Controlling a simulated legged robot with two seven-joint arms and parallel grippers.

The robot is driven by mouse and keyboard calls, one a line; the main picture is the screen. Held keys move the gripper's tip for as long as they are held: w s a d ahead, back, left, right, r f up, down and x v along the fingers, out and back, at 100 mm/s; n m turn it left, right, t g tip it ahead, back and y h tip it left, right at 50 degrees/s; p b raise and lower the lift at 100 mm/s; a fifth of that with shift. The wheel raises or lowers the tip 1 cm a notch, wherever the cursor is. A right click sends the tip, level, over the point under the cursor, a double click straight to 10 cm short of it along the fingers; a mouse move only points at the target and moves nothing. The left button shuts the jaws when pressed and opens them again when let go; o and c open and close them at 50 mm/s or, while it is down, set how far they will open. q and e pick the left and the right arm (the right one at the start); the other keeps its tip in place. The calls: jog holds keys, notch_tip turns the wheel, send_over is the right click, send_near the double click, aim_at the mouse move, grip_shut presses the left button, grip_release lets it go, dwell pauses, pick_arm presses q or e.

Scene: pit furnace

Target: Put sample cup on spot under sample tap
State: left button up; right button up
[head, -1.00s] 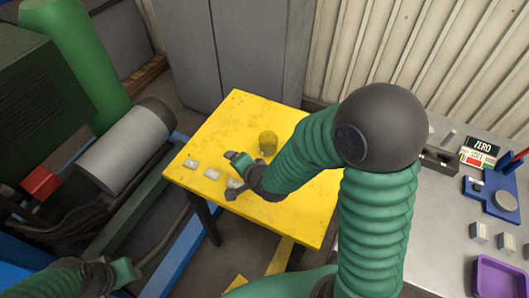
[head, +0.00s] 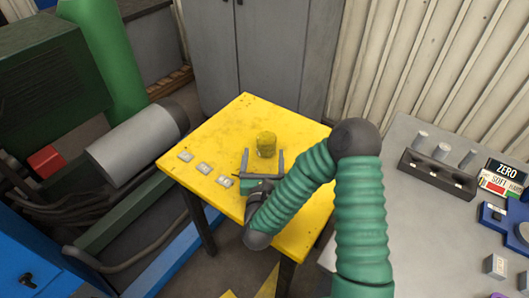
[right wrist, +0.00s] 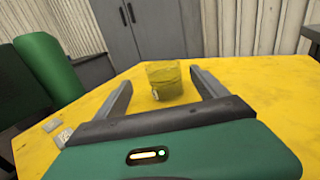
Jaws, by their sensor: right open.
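A dull yellow, cup-like thing (head: 266,144), probably the sample cup, stands upright on the yellow table (head: 246,115). It shows also in the right wrist view (right wrist: 164,82), with a small pale mark low on its side. My right gripper (head: 264,152) is open, low over the table on the near side of the cup. Its two fingers point toward the cup, one on each side of its line. The cup sits around the fingertips, and I see no contact. My left gripper is out of view. I cannot make out a sample tap or its spot.
Several small pale blocks (head: 203,168) lie along the table's left edge. A grey bench (head: 405,220) at right carries a dark rack with pegs (head: 437,172), a sign (head: 503,176) and a blue device. Grey cabinets (head: 258,55) stand behind. Green and grey machinery fills the left.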

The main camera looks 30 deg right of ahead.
aim_at(267, 135)
jog(key=x, duration=0.2)
jog(key=f+x, duration=0.1)
jog(key=x, duration=0.4)
jog(key=shift+w+d+f, duration=0.1)
jog(key=shift+d+f, duration=0.05)
jog(key=shift+d, duration=0.3)
jog(key=c, duration=1.6)
